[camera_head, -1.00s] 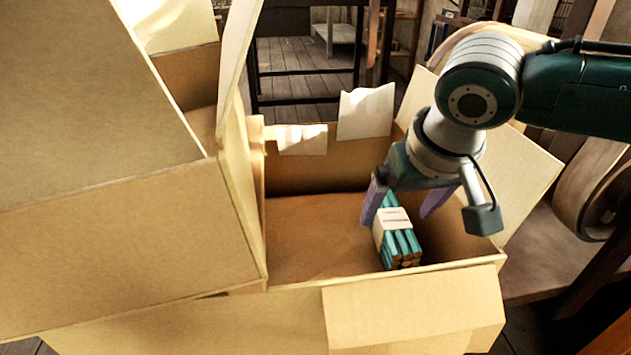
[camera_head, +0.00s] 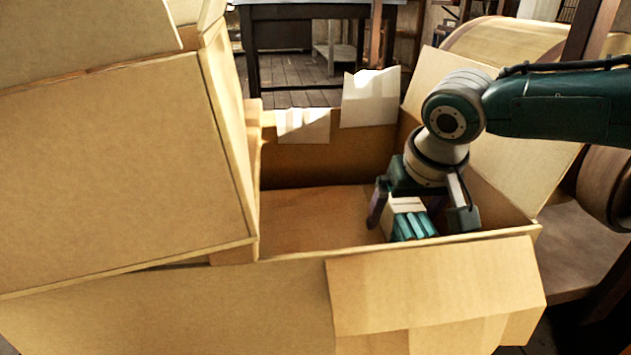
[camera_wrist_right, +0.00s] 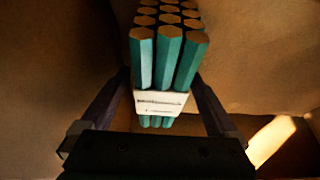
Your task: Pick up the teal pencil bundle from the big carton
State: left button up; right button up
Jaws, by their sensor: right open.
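My right gripper (camera_head: 405,212) is down inside the carton, over the bundle. Its two dark purple fingers are open, one on each side of the bundle, with gaps visible in the right wrist view (camera_wrist_right: 160,100). The far finger is partly hidden in the head view. My left gripper is not in view.
Another large carton (camera_head: 120,170) stands at the left, close against the big carton. Open flaps surround the big carton, with a front flap (camera_head: 435,285) folded outward. The carton's left floor is bare. A dark table (camera_head: 300,12) stands behind.

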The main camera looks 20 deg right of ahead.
jog(key=shift+c, duration=0.2)
grip_shut()
dwell(0.6)
